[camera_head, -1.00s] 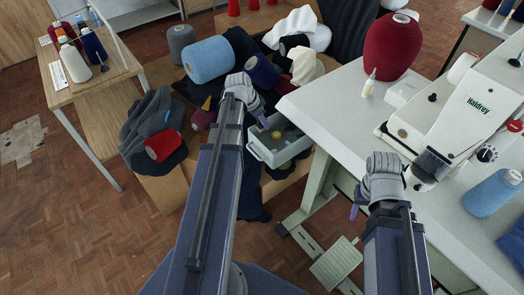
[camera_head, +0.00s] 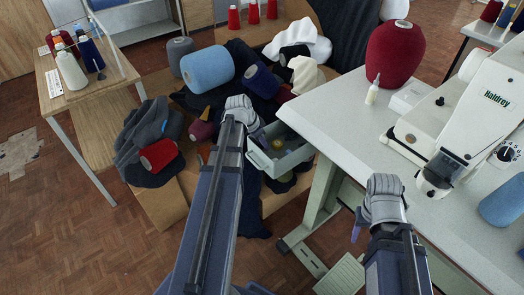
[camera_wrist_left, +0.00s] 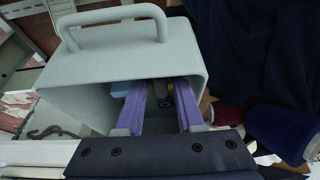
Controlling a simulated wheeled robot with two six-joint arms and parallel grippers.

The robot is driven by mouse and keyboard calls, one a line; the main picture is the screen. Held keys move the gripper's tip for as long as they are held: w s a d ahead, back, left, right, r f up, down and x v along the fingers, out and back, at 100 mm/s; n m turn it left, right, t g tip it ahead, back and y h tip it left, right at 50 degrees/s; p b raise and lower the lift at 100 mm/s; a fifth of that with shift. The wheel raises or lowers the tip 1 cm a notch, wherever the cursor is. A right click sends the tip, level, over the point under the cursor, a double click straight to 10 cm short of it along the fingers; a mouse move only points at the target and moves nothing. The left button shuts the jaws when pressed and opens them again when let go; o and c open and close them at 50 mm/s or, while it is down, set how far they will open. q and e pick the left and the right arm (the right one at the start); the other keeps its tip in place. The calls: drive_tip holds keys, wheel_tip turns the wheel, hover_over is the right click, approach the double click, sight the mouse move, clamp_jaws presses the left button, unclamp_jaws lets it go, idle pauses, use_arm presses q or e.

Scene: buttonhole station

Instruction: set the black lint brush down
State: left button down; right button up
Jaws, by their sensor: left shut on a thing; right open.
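My left gripper (camera_head: 262,136) is at the left side of a grey-green bin (camera_head: 290,158). In the left wrist view its two purple fingers (camera_wrist_left: 160,98) reach into the bin's opening, below the handled rim (camera_wrist_left: 120,62). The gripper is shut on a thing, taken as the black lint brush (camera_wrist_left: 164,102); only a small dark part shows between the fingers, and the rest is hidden. Whether it touches the bin floor cannot be told. My right gripper (camera_head: 357,226) is open and empty, beside the white table's front edge.
The white table (camera_head: 345,110) holds a sewing machine (camera_head: 465,120), a large red yarn cone (camera_head: 394,52) and a small bottle (camera_head: 373,92). Yarn cones and dark cloth (camera_head: 150,140) crowd around the bin. A wooden table (camera_head: 95,95) with spools stands at left.

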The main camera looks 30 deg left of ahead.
sight(262, 148)
use_arm(q)
drive_tip(key=shift+f+b, duration=1.15)
drive_tip(key=shift+f, duration=0.4)
use_arm(e)
drive_tip(key=shift+f, duration=1.55)
use_arm(q)
drive_tip(key=shift+f, duration=0.1)
use_arm(e)
drive_tip(key=shift+f, duration=0.1)
use_arm(q)
drive_tip(key=shift+f, duration=0.15)
drive_tip(key=c, duration=0.8)
unclamp_jaws()
drive_tip(key=shift+r, duration=0.2)
drive_tip(key=shift+s+r+p, duration=0.2)
drive_tip(key=shift+r+p, duration=0.45)
drive_tip(key=shift+r, duration=0.05)
drive_tip(key=p+v, duration=1)
drive_tip(key=shift+s+a+r, duration=0.15)
drive_tip(key=shift+r, duration=0.2)
use_arm(e)
wheel_tip(262, 148, up, 11)
drive_tip(key=shift+r, duration=0.2)
